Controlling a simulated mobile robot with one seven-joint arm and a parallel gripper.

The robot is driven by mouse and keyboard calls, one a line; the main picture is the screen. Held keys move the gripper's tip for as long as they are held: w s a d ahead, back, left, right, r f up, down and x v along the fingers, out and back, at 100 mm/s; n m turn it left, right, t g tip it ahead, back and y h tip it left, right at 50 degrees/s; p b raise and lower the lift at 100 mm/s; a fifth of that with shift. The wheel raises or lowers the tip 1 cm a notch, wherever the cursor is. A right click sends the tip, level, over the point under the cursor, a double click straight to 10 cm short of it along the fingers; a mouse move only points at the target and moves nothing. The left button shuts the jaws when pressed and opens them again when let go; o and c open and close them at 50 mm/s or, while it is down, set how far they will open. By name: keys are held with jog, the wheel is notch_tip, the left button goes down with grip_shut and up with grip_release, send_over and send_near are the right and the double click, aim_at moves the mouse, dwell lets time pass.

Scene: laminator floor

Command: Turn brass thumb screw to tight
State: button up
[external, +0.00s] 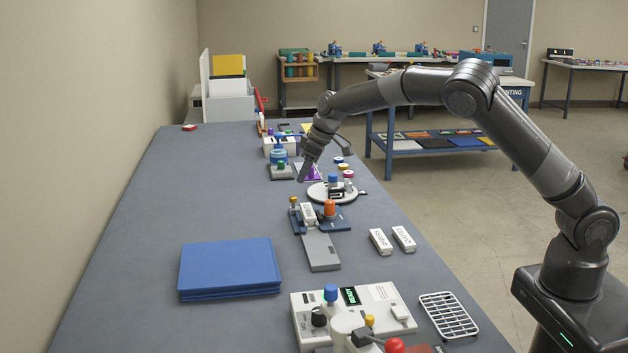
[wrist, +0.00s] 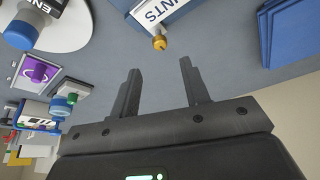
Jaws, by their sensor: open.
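The brass thumb screw (wrist: 160,43) shows in the wrist view at the top middle, at the end of a blue fixture (wrist: 183,13) with a white block lettered "NTS" at its visible end. In the external view the brass screw (external: 293,201) is a small yellow knob at the left of the blue fixture (external: 336,222). My gripper (external: 303,174) is above the table, just behind the fixture. In the wrist view its two fingers (wrist: 160,68) are open and empty, with the screw beyond the tips and apart from them. The screw's turn position is not readable.
An orange knob (external: 330,207) stands on the same fixture. A round white turntable (external: 345,194) with small items is close behind it. A purple piece (wrist: 37,72) on a pad is to the left in the wrist view. Blue folders (external: 229,268) lie front left; the table's left side is clear.

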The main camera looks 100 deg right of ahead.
aim_at(293, 203)
jog(key=x, duration=0.7)
jog(key=shift+w+f, duration=0.15)
jog(key=shift+f, duration=0.05)
grip_shut()
